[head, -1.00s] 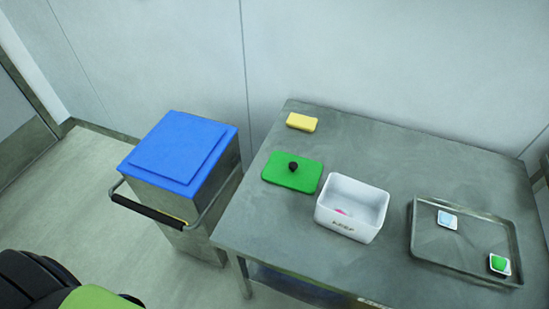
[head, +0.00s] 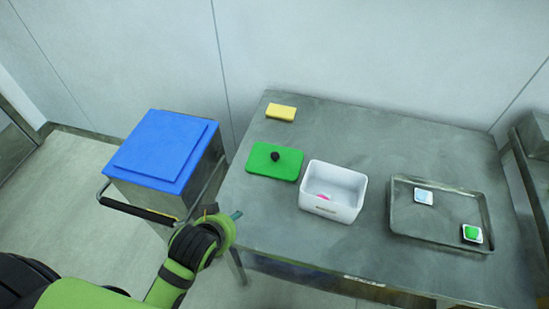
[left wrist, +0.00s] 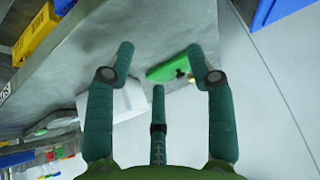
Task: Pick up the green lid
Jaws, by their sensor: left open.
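The green lid (head: 274,161), a flat rectangle with a black knob, lies on the metal table to the left of the white box (head: 333,191). In the left wrist view, part of the lid (left wrist: 168,71) shows beyond the fingers, with its knob near the right finger. My left gripper (head: 224,211) is beside the table's front left corner, apart from the lid and nearer to me. In the left wrist view its fingers (left wrist: 160,56) are spread open with nothing between them. My right gripper is not in view.
A yellow block (head: 281,112) lies behind the lid. A tray (head: 399,220) at the right holds two small white dishes, one with green content. The white box holds something pink. A blue-lidded metal bin (head: 160,150) with a handle (head: 140,211) stands left of the table, close to my left arm.

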